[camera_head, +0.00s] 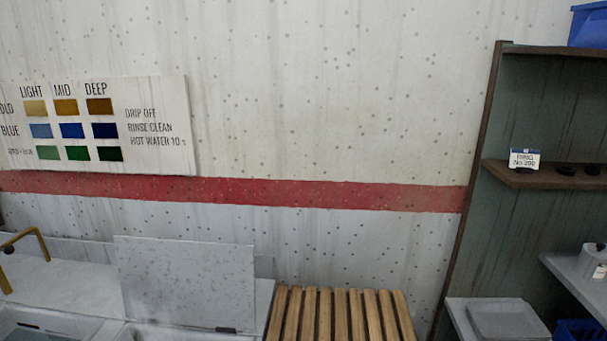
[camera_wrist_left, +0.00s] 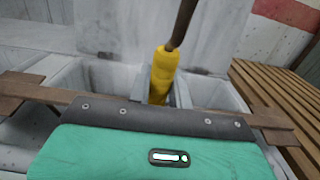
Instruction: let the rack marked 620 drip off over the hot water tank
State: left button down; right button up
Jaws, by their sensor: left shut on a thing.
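My left gripper (camera_wrist_left: 164,98) is shut on the yellow grip of what looks like the rack (camera_wrist_left: 163,72). The rack's brown rod runs up from this grip out of the left wrist view. No number shows on it, so I cannot read a 620. Pale grey tank compartments (camera_wrist_left: 210,88) lie open beyond and below the grip. The head view shows open tanks at the bottom left, with a rim (camera_head: 112,331) between two basins. I cannot read which one is the hot water tank. Neither gripper shows in the head view.
A grey speckled lid (camera_head: 185,282) stands upright behind the tanks. A slatted wooden bench (camera_head: 340,315) is right of them. A shelf unit (camera_head: 540,230) stands at the right, with a small sign (camera_head: 524,159). A colour chart (camera_head: 150,100) hangs on the wall.

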pick_arm(q)
jog(key=w, duration=0.7)
jog(key=shift+w+d, duration=0.25)
jog(key=shift+r, duration=0.1)
